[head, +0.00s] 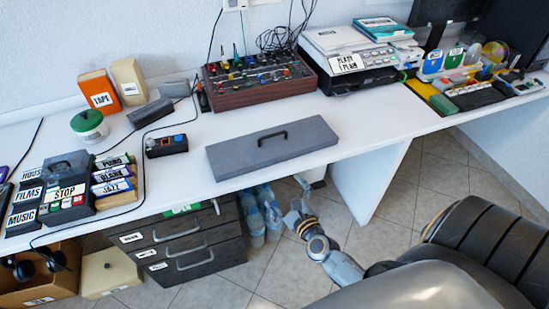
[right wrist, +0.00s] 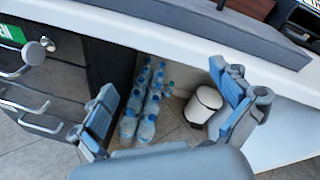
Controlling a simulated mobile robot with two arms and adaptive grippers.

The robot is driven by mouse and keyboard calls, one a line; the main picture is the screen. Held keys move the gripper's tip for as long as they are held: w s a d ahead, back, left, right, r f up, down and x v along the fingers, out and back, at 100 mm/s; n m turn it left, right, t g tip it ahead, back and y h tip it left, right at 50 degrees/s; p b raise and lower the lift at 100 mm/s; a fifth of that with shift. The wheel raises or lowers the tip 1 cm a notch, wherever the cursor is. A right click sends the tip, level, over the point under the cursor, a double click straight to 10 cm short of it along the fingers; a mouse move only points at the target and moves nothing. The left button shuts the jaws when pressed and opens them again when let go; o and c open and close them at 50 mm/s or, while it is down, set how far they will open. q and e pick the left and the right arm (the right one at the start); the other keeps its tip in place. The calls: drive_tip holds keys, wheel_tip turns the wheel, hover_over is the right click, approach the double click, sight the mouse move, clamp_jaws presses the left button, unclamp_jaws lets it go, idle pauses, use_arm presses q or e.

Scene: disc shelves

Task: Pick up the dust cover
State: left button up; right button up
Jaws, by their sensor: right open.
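The dust cover is a flat grey slab (head: 300,145) with a dark handle (head: 272,137) on top, lying on the white desk near its front edge. Its grey edge also shows at the top of the right wrist view (right wrist: 215,27). My right gripper (head: 297,196) is open and empty, in front of the desk edge and below the cover, not touching it. In the right wrist view its two blue-grey fingers (right wrist: 172,108) are spread wide apart. My left gripper is not in view.
The white desk (head: 190,178) has a mixer (head: 258,82) behind the cover and a small black box (head: 166,145) to its left. Below are dark drawers (head: 185,245), water bottles (head: 262,212) and a white bin (right wrist: 203,104). A dark chair (head: 480,250) stands at right.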

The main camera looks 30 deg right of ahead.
sight(273, 136)
wheel_tip(273, 136, up, 7)
drive_tip(key=w+d+m+t+h+b, duration=0.1)
drive_tip(key=d+m+t, duration=0.1)
drive_tip(key=m, duration=0.5)
drive_tip(key=shift+m+h, duration=0.3)
drive_tip(key=shift+h, duration=0.1)
drive_tip(key=x, duration=0.8)
drive_tip(key=shift+w+d+r+p, duration=0.1)
drive_tip(key=shift+d+p, duration=0.15)
drive_tip(key=shift+p, duration=0.05)
drive_tip(key=x, duration=0.5)
drive_tip(key=shift+w+d, duration=0.15)
drive_tip(key=shift+w, duration=0.25)
drive_tip(key=c, duration=1)
